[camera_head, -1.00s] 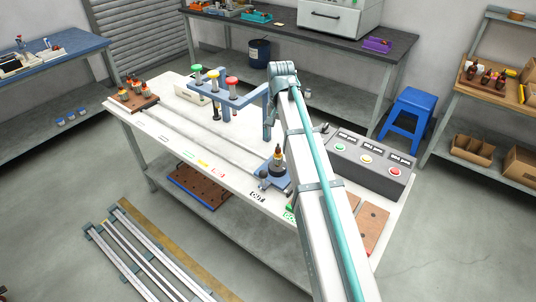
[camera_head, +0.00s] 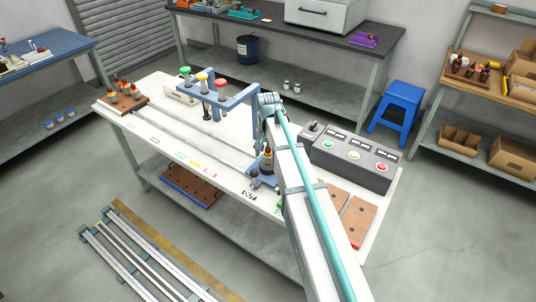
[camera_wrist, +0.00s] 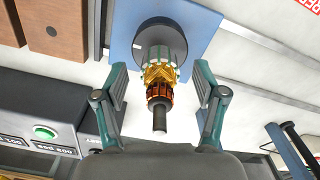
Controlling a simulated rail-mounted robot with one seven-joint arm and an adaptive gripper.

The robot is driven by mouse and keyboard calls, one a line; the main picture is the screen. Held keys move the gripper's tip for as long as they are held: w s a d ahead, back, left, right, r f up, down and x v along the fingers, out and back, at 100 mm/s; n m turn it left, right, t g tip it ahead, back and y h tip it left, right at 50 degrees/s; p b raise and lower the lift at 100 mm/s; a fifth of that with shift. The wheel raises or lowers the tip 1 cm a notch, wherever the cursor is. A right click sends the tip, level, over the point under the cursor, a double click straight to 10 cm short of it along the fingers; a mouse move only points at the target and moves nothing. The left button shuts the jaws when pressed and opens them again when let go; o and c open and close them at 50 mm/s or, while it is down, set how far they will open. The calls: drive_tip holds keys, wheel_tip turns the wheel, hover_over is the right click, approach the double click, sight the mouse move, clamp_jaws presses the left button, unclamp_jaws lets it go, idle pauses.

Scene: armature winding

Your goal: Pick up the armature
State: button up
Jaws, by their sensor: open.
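The armature (camera_wrist: 158,72) stands in a round dark holder (camera_wrist: 150,35) on a blue base plate (camera_wrist: 196,22). It has a pale slotted core, copper windings, a brown-orange commutator and a dark shaft end. In the head view the armature (camera_head: 267,161) is near the front edge of the white table (camera_head: 235,160), partly hidden by my arm. My gripper (camera_wrist: 160,80) is open, with one finger on each side of the armature and visible gaps between. In the head view my fingers are mostly hidden beside my arm.
A control box (camera_head: 350,157) with coloured buttons stands right of the holder. A blue bracket (camera_head: 228,103) with green, yellow and red caps stands to the left. A brown rack (camera_head: 124,97) with several armatures is at the table's far left. Long grooves run across the tabletop.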

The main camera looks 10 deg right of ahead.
drive_tip(key=shift+f, duration=0.35)
clamp_jaws()
drive_tip(key=shift+r, duration=0.15)
